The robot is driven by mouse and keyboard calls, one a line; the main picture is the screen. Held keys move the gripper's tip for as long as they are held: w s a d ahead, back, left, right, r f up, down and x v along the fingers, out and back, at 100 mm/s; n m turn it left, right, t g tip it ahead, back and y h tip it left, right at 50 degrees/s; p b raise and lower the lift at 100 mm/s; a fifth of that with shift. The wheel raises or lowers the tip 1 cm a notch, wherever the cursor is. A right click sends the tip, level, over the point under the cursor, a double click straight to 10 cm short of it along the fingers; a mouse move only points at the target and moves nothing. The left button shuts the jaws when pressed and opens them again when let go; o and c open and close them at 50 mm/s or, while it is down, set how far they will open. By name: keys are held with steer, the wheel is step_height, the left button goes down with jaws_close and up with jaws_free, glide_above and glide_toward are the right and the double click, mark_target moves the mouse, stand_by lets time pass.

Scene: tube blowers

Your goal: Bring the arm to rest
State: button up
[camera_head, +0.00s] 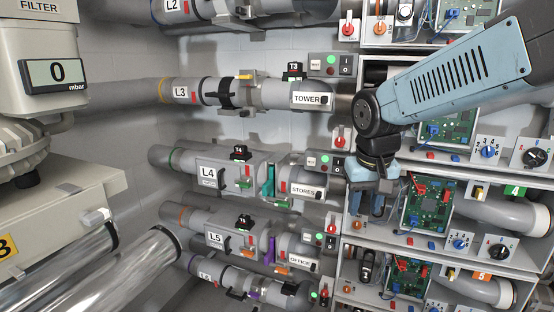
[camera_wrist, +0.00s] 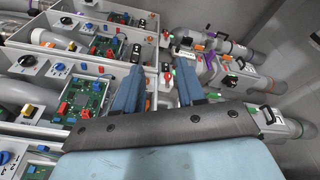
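My arm (camera_head: 450,75) reaches in from the upper right in the head view, its blue link sloping down to a dark wrist joint. My gripper (camera_head: 367,212) hangs below it, pointing down, in front of the control shelves and right of the STORES pipe. In the wrist view my gripper (camera_wrist: 158,82) shows two blue fingers spread apart with nothing between them. Whether the fingertips touch anything behind them cannot be told from the head view; the wrist view shows no held object.
Pipes labelled L3 (camera_head: 182,92), L4 (camera_head: 210,172) and L5 (camera_head: 216,238) run along the wall. Right of them are shelves with circuit boards (camera_head: 428,205), switches and dials (camera_head: 488,151). A filter unit (camera_head: 40,60) reading 0 mbar stands at left.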

steer(key=s+d+r+t, duration=0.1)
steer(key=s+d, duration=0.1)
steer(key=s, duration=0.3)
steer(key=s+d+r+t, duration=0.2)
steer(key=s+d, duration=0.1)
steer(key=s, duration=0.2)
steer(key=shift+r+m, duration=0.3)
stand_by(0.4)
